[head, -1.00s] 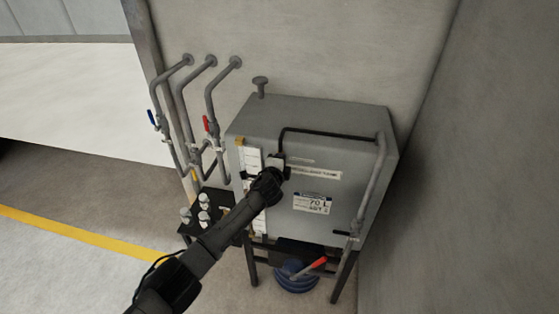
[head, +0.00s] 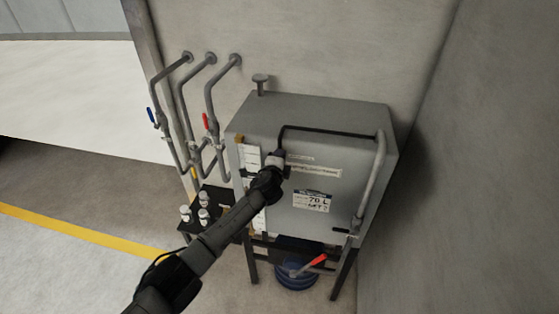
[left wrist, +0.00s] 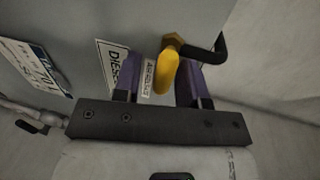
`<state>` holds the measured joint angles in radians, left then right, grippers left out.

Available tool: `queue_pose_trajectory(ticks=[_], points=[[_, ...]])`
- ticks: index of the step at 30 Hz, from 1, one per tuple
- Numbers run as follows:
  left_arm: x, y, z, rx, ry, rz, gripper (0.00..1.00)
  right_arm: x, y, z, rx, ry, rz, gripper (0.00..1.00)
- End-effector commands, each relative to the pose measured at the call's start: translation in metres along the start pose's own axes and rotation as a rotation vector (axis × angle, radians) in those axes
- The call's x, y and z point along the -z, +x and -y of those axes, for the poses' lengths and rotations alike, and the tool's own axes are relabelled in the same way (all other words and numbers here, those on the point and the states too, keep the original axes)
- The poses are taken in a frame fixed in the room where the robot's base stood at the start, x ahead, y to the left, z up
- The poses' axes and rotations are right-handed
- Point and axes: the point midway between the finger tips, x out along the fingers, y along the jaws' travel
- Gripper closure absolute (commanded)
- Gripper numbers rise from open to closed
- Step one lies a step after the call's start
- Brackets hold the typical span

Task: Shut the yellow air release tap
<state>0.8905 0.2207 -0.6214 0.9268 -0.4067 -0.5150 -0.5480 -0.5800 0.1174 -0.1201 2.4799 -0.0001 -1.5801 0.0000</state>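The yellow air release tap (left wrist: 165,72) shows in the left wrist view as a yellow lever on a brass fitting, beside a small label on the grey tank's face. My left gripper (left wrist: 158,88) has its two purple fingers apart, one on each side of the yellow lever. Gaps show between lever and fingers, so it does not look clamped. In the head view my left gripper (head: 279,157) is at the upper left of the tank front and hides the tap. My right gripper is not in view.
The grey tank (head: 350,115) stands on dark legs by the wall. A black pipe (head: 330,133) runs from near the tap across its front. A red lever (head: 319,260) is below, over a blue coil (head: 296,280). Pipes with blue and red valves (head: 207,122) are left.

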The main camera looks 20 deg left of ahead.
Motion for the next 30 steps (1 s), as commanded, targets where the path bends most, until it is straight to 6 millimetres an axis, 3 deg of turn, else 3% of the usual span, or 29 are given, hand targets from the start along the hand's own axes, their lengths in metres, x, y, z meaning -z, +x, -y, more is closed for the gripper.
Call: queue_pose_trajectory(ticks=[11,30], points=[[0.000,-0.018,0.001,0.003,-0.001,-0.001,0.61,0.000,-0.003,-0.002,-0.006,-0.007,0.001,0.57],[0.000,-0.110,-0.001,0.001,0.000,-0.001,0.61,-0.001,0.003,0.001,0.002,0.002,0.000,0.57]])
